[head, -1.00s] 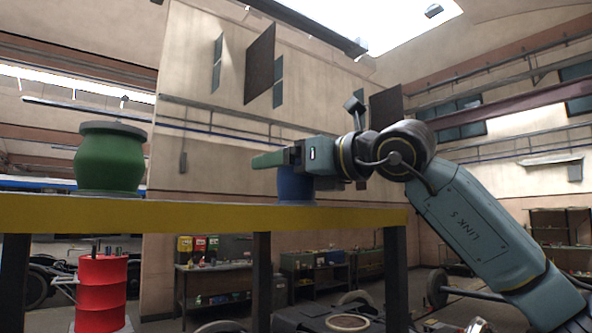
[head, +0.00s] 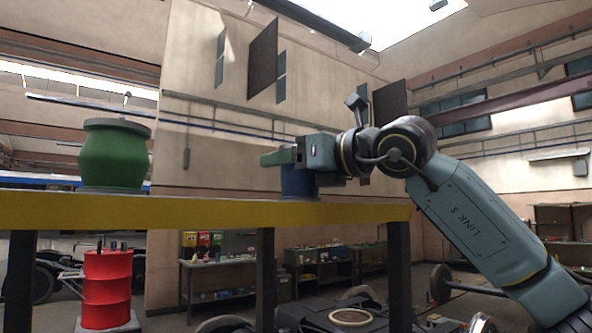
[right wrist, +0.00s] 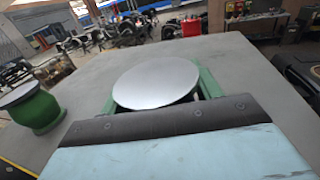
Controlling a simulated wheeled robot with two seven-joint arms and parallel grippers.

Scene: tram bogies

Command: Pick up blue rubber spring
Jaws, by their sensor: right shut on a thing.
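The blue rubber spring (head: 298,183) stands upright on the yellow-edged table (head: 200,211) in the head view, partly hidden by my right gripper (head: 281,158). My right gripper reaches in from the right at its upper part and is shut on it. In the right wrist view, the spring's round grey top plate (right wrist: 156,82) sits between the green fingers of the right gripper (right wrist: 158,86); its blue body is hidden there. My left gripper is not in view.
A green rubber spring (head: 113,157) with a grey cap stands on the table at the left, and also shows in the right wrist view (right wrist: 32,110). The tabletop between the springs is clear. A red drum (head: 107,288) stands below.

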